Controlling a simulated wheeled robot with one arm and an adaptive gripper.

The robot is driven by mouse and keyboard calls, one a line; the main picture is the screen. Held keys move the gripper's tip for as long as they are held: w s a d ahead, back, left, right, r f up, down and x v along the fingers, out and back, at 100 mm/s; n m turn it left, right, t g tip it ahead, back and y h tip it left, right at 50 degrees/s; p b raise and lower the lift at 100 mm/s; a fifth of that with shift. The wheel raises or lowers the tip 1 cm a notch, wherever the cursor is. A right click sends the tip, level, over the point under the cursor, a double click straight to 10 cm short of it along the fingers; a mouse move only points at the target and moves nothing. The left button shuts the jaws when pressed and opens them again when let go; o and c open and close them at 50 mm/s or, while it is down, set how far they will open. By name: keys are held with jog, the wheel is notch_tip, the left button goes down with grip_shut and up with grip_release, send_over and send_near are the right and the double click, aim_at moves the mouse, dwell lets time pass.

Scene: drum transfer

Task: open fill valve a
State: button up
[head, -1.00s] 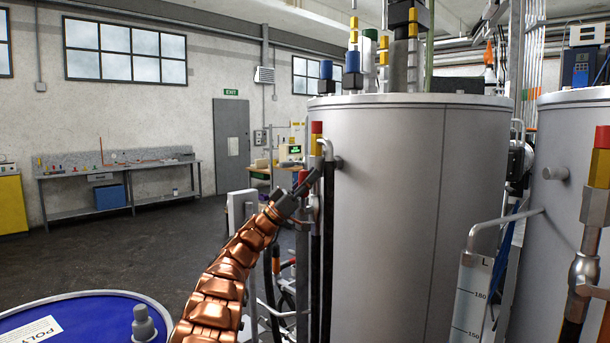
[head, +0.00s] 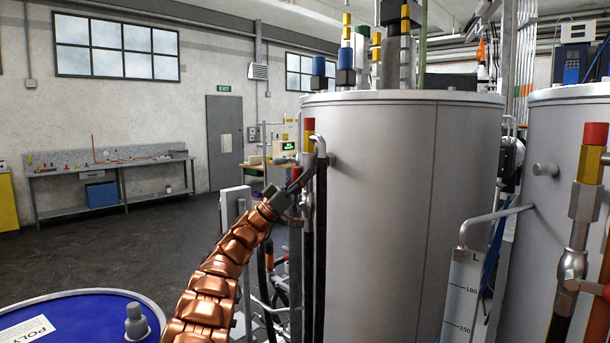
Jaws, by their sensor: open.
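A vertical pipe fitting with a red cap and yellow body (head: 308,136) stands at the left side of the big grey tank (head: 400,215). A thin grey bent pipe runs beside it into the tank wall. I cannot read any label, so I cannot tell whether this is fill valve a. My copper-coloured arm reaches up from the bottom, and my gripper (head: 301,181) is at this pipe, just below the yellow part. The dark fingers are small and overlap the pipe in the picture. I cannot tell whether they touch it. The valve handle is not clearly visible.
A blue drum (head: 80,318) stands at the lower left. A second tank (head: 555,210) with a similar red-and-yellow fitting (head: 591,155) and a scaled level gauge (head: 465,295) is on the right. Hoses hang below my gripper. The floor at left is open.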

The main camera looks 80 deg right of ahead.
jog(key=shift+w+f, duration=0.1)
jog(key=v, duration=1.1)
jog(key=shift+w+f, duration=0.2)
jog(key=shift+f, duration=0.1)
jog(key=shift+a, duration=0.15)
